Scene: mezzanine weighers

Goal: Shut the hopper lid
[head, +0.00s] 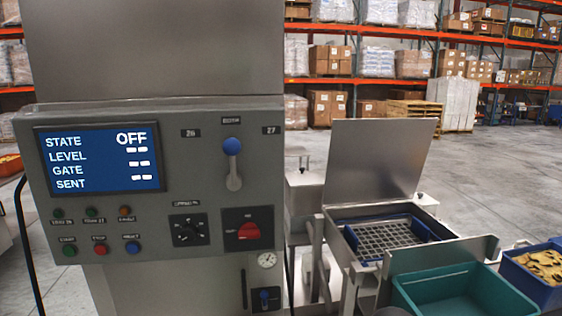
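The hopper lid (378,158) is a flat grey metal plate. It stands open, raised nearly upright and leaning slightly back at the rear edge of the hopper (338,214). The hopper mouth is uncovered. A dark grid (385,238) with blue edging shows inside it. Neither of my grippers is in the head view. A small dark shape at the bottom edge is too cut off to identify.
A control cabinet (110,222) fills the left, its screen (99,158) reading STATE OFF. A teal bin (462,281) stands in front of the hopper. A blue bin (540,277) with tan pieces is to the right. Open floor and pallet racks lie behind.

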